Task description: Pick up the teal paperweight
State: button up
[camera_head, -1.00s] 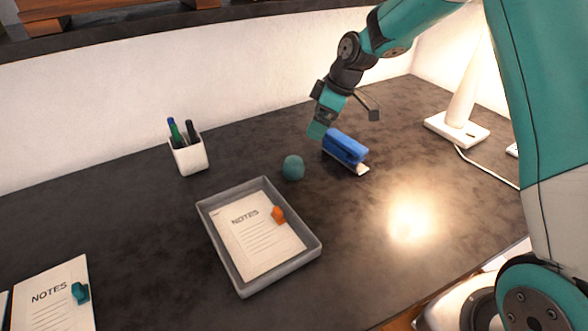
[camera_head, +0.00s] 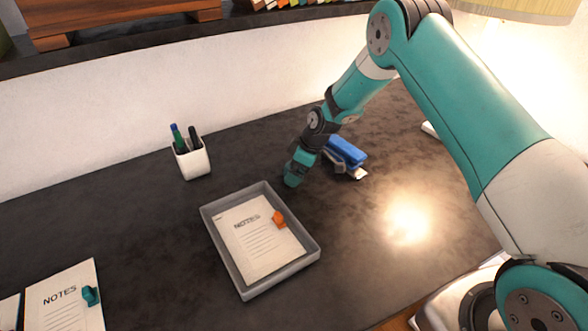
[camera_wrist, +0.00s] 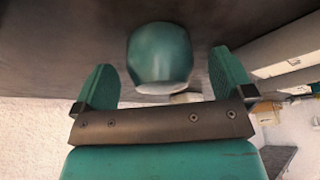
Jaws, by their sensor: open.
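The teal paperweight (camera_wrist: 160,54) is a rounded, squat teal piece in the wrist view, with a pale flat end facing my gripper. My gripper (camera_wrist: 163,84) is open, with one teal finger to either side of the paperweight and dark gaps between. In the head view my gripper (camera_head: 292,178) is low over the desk, just behind the grey tray. There it hides the paperweight, or I cannot tell the two apart.
The blue stapler (camera_head: 345,152) lies close to the right of my gripper. A white pen cup (camera_head: 193,162) stands at the left. Notes (camera_head: 62,300) with a teal clip lie at lower left.

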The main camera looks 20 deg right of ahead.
jog(key=shift+w+a+f, duration=0.15)
jog(key=shift+a+f, duration=0.1)
jog(key=shift+f, duration=0.35)
jog(key=c, duration=1.2)
jog(key=shift+r, duration=0.1)
jog(key=shift+c, duration=0.2)
